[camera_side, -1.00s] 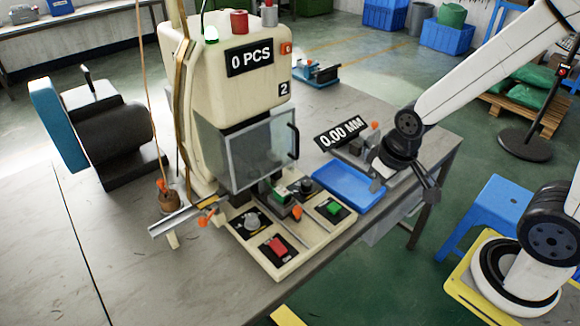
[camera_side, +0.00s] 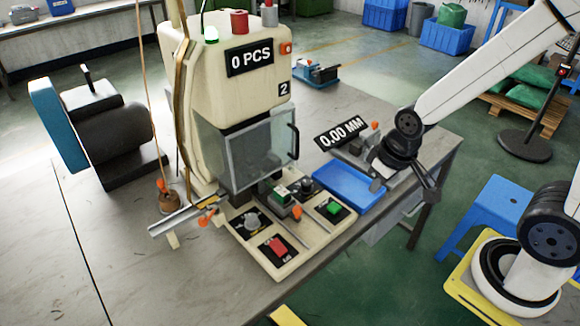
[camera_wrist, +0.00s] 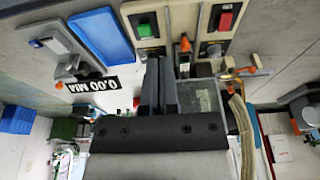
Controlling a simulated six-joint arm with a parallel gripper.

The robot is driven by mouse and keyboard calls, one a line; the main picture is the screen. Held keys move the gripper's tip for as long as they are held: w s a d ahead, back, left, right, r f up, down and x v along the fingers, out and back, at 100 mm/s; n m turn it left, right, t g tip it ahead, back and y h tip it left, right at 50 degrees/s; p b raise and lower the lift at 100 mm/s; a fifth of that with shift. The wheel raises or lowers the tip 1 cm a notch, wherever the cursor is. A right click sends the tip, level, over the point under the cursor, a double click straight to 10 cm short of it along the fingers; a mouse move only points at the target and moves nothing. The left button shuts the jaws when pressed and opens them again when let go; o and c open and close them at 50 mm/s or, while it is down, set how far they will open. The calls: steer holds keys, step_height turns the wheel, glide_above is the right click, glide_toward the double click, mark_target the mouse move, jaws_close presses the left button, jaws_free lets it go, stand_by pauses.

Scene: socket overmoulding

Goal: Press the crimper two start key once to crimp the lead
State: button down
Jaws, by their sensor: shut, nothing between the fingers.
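Crimper two (camera_side: 215,95) is a cream machine marked "2", its display reading "0 PCS". On its front panel sit a green key (camera_side: 333,208) at the right and a red key (camera_side: 278,246) at the front. In the wrist view the green key (camera_wrist: 146,29) is up and left of my fingertips and the red key (camera_wrist: 226,20) up and right. My gripper (camera_wrist: 159,62) is shut and empty, apart from both keys. In the side view my gripper (camera_side: 377,185) is by the blue tray, right of the panel. A lead cannot be made out clearly.
A clear guard (camera_side: 262,155) covers the crimper's front. A blue tray (camera_side: 360,198) lies right of the panel, with a gauge display (camera_side: 341,132) reading "0.00 MM" behind it. Small orange-tipped parts (camera_side: 297,211) stand up from the panel.

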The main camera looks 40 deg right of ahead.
steer(key=shift+w, duration=0.1)
stand_by(0.3)
steer(key=m+t+y, duration=0.1)
steer(key=m+t, duration=0.6)
steer(key=m, duration=0.1)
glide_above(337, 209)
step_height(337, 209, down, 9)
steer(key=shift+w, duration=0.15)
steer(key=shift+f, duration=0.15)
steer(key=shift+f, duration=4.25)
